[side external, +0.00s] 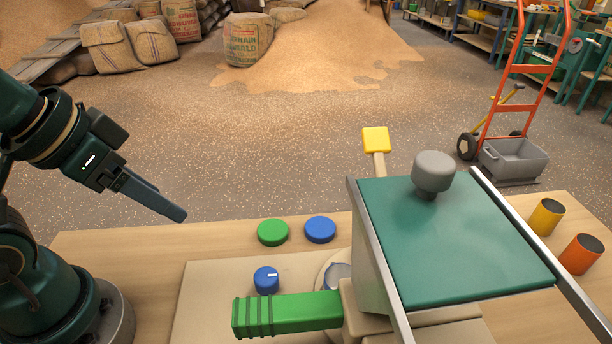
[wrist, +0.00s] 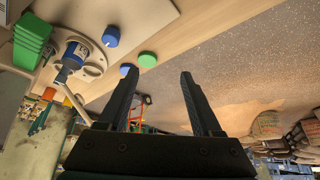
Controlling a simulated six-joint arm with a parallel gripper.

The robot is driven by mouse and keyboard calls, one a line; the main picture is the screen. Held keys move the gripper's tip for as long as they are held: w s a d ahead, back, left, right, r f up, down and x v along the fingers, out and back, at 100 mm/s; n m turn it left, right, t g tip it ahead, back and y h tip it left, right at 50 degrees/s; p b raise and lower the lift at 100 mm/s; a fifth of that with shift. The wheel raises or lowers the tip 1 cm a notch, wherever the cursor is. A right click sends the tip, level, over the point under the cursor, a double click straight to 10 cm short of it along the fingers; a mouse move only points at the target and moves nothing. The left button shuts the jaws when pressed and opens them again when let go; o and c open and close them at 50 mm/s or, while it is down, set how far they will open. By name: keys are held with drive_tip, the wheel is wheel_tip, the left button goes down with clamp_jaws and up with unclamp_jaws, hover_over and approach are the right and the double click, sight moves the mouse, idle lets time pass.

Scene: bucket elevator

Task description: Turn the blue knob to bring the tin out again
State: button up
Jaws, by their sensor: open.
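The blue knob (side external: 266,280) with a white mark stands on the pale board, just behind the green ribbed part. It also shows near the top of the wrist view (wrist: 111,36). A blue tin (wrist: 75,52) with a pale label sits at the round cream plate (wrist: 92,70); in the side view only a bluish piece (side external: 338,274) shows beside the housing. My gripper (side external: 178,212) is raised at the left, apart from the knob. Its two fingers (wrist: 158,74) are spread with nothing between them.
A green disc (side external: 273,232) and a blue disc (side external: 320,230) lie behind the knob. The green ribbed part (side external: 290,314) lies in front. The teal-topped housing (side external: 455,235) stands right, with yellow (side external: 546,217) and orange (side external: 582,254) cups beyond.

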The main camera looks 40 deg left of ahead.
drive_tip(key=shift+o, duration=0.6)
drive_tip(key=m+g, duration=0.1)
drive_tip(key=g, duration=0.4)
hover_over(265, 276)
wheel_tip(265, 276, down, 7)
drive_tip(key=shift+w+r, duration=0.1)
drive_tip(key=shift+w, duration=0.05)
drive_tip(key=shift+f+g, duration=0.3)
drive_tip(key=shift+f, duration=2.45)
clamp_jaws()
